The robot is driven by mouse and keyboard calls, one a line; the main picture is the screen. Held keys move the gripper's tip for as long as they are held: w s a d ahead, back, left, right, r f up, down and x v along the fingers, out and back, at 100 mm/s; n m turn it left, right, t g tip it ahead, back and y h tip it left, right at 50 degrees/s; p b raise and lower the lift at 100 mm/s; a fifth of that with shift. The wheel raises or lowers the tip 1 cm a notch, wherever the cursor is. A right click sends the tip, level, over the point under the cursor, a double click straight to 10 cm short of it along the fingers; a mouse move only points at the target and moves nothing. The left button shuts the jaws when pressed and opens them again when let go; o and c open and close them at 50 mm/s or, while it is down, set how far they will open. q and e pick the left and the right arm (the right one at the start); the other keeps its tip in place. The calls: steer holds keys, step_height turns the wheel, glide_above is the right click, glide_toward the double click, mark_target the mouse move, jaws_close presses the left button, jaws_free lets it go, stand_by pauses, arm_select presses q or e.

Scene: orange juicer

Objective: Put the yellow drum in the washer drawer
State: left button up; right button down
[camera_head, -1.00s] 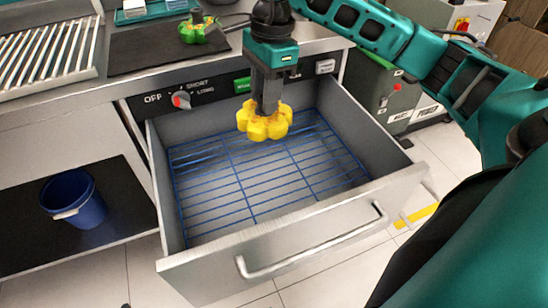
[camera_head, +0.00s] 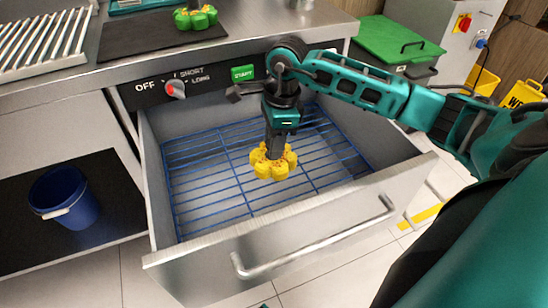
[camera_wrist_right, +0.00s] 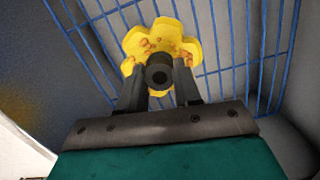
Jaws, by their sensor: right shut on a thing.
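The yellow drum (camera_head: 272,165) is lobed like a flower, with orange smears. It is inside the open washer drawer (camera_head: 290,232), over the blue wire rack (camera_head: 212,165). I cannot tell whether it touches the rack. My right gripper (camera_head: 276,148) points down from above and is shut on the drum. In the right wrist view the drum (camera_wrist_right: 165,42) shows just beyond the fingers, with a dark round stub between them and blue wires behind. My left gripper is not in view.
A green lobed drum (camera_head: 196,17) lies on the dark mat on the counter. A dial (camera_head: 175,89) and a green start button (camera_head: 242,73) sit on the panel behind the drawer. A blue bucket (camera_head: 64,197) stands at left. The rack around the drum is clear.

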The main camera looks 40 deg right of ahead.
steer(key=shift+f+b, duration=0.45)
steer(key=shift+f, duration=1.8)
steer(key=shift+f, duration=0.2)
steer(key=c, duration=0.8)
jaws_free()
steer(key=shift+r, duration=0.15)
